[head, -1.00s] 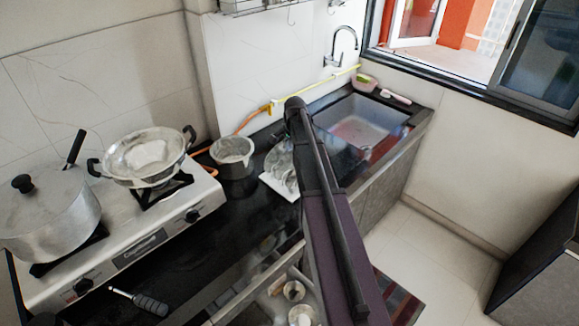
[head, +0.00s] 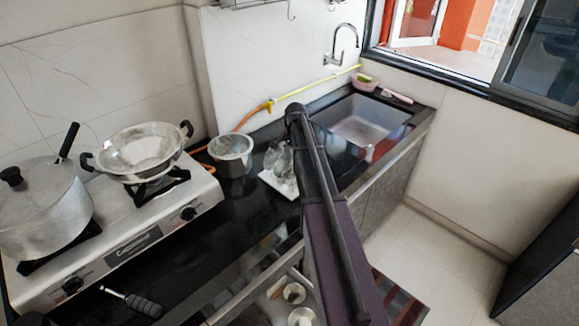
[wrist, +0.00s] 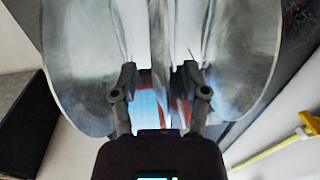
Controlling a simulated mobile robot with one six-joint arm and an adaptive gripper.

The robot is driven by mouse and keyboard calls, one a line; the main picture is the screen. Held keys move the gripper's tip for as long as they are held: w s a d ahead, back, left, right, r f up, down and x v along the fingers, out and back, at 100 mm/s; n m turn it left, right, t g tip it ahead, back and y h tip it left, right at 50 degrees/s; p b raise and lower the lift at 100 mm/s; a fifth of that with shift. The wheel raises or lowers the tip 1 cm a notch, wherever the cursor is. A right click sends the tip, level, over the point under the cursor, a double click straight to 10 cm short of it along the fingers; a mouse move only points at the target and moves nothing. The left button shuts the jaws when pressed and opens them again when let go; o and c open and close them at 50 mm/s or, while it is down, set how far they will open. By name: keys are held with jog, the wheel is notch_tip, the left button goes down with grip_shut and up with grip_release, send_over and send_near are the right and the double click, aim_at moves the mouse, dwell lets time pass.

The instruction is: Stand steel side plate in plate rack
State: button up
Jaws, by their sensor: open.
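In the wrist view, my gripper (wrist: 160,80) is open, its two dark fingers apart. A broad, shiny grey steel surface with a rounded edge (wrist: 75,80) spreads behind and to both sides of the fingers. It looks like plate steel, but I cannot tell whether it is one plate or more, nor whether the fingers touch it. In the head view, my arm hides the gripper. A small white rack or tray (head: 274,184) stands on the counter left of my arm, with shiny, clear-looking pieces (head: 279,158) upright on it. Its right side is partly hidden by my arm.
A grey pot (head: 231,155) stands left of the rack. The stove (head: 140,235) holds a lidded pot (head: 45,205) and a steel pan (head: 145,150). The sink (head: 365,120) lies right of my arm. A yellow-orange hose (head: 300,92) runs along the wall. The counter before the rack looks clear.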

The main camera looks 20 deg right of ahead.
jog(key=shift+f, duration=0.1)
jog(key=shift+c, duration=0.2)
dwell(0.4)
grip_shut()
